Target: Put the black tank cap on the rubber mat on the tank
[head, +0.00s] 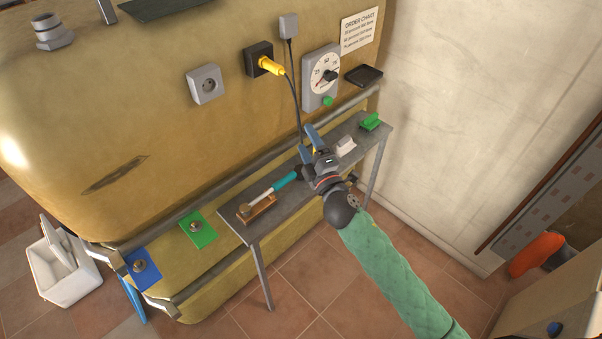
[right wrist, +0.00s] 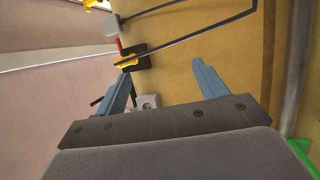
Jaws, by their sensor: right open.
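The yellow tank (head: 150,90) fills the left and middle of the head view. A dark mat (head: 160,8) lies on its top, cut off by the upper picture edge. A grey stepped fitting (head: 52,31) stands on the tank at the upper left. I cannot make out a black tank cap for certain in either view. My right gripper (head: 308,140) is open and empty, above the narrow shelf near the tank's front. The right wrist view shows its two blue fingers apart (right wrist: 160,75), with nothing between them. My left gripper is not in view.
The grey shelf (head: 290,198) holds a teal-handled tool (head: 284,182), a white block (head: 345,146) and a green block (head: 371,121). A yellow plug (head: 270,66) with a hanging black cable is near my gripper. A dial (head: 326,72) and a black tray (head: 364,75) are farther right.

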